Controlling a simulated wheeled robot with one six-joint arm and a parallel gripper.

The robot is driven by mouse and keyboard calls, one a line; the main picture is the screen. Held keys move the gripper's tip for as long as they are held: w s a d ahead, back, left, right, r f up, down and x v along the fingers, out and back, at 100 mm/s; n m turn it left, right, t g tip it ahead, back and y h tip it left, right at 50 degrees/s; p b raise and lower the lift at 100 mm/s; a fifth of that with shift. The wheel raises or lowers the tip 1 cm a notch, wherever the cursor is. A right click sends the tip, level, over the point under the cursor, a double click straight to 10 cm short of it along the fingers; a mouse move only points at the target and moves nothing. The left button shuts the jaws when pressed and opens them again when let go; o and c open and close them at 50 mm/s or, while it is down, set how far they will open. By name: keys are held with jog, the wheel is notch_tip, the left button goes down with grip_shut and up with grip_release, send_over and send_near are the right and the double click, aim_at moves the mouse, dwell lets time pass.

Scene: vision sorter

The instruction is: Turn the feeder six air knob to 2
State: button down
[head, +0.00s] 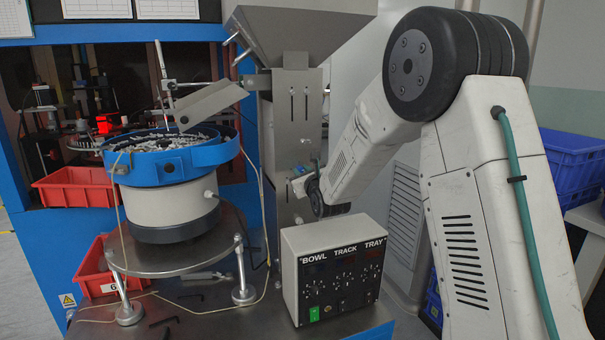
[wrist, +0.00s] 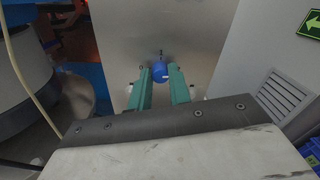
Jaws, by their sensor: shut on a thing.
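The blue air knob (wrist: 160,72) sits on the grey metal column in the wrist view, with a short white mark on its face. My gripper (wrist: 159,80) has its two green fingers on either side of the knob and is shut on it. A small dark mark shows on the column just above the knob; I cannot read any numbers. In the head view my gripper (head: 300,186) is at the lower front of the feeder column (head: 292,120), small and partly hidden by my wrist. The knob is hard to make out there.
A control box (head: 335,266) labelled "BOWL TRACK TRAY" stands below my wrist. The blue-rimmed bowl feeder (head: 165,165) full of small parts stands left of the column. Red bins (head: 75,187) are at the left, blue crates (head: 575,160) at the right. A vent (wrist: 283,95) shows right of the column.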

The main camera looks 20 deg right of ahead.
jog(key=shift+f+m, duration=0.15)
jog(key=shift+m, duration=0.55)
jog(key=c, duration=1.3)
grip_release()
jog(key=s, duration=0.8)
jog(key=shift+w+a, duration=0.1)
